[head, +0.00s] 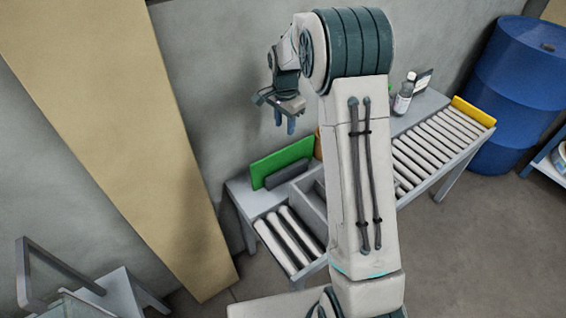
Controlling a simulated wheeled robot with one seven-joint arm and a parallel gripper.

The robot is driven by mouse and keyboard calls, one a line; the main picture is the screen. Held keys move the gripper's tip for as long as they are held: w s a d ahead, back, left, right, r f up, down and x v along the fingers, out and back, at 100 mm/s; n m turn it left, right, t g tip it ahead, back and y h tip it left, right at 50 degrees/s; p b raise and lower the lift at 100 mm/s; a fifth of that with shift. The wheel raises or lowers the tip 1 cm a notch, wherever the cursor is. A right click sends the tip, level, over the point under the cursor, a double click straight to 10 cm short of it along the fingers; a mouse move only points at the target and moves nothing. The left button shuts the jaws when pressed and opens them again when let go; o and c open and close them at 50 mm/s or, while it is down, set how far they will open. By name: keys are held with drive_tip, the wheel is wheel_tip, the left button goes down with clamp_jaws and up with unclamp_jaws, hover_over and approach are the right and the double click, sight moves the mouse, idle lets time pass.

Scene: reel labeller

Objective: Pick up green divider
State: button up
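The green divider (281,160) is a flat upright panel at the left end of the grey table (237,187), behind a dark grey block (287,175). My gripper (285,124) points down above the divider, clearly apart from it. Its two blue-grey fingers show a gap between them and nothing is in the gap. A small green patch also shows just right of my arm, but my arm hides most of it.
Roller conveyors (436,147) run along the table, with a yellow stop (473,111) at the far right. A bottle (404,95) stands at the back. A blue drum (517,85) is beyond. A tan board (125,130) leans on the wall at left.

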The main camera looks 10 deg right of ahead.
drive_tip(key=m, duration=0.2)
hover_over(284, 158)
drive_tip(key=f, duration=0.4)
drive_tip(key=shift+w+a+f, duration=0.2)
drive_tip(key=shift+w+f, duration=0.05)
drive_tip(key=shift+f, duration=0.05)
drive_tip(key=shift+w+f, duration=0.2)
drive_tip(key=shift+f, duration=0.45)
wheel_tip(284, 158, down, 8)
drive_tip(key=shift+r+p, duration=0.1)
drive_tip(key=shift+p, duration=0.2)
drive_tip(key=shift+s+d+f+p, duration=0.15)
drive_tip(key=shift+f+p, duration=0.4)
drive_tip(key=shift+f, duration=2.15)
clamp_jaws()
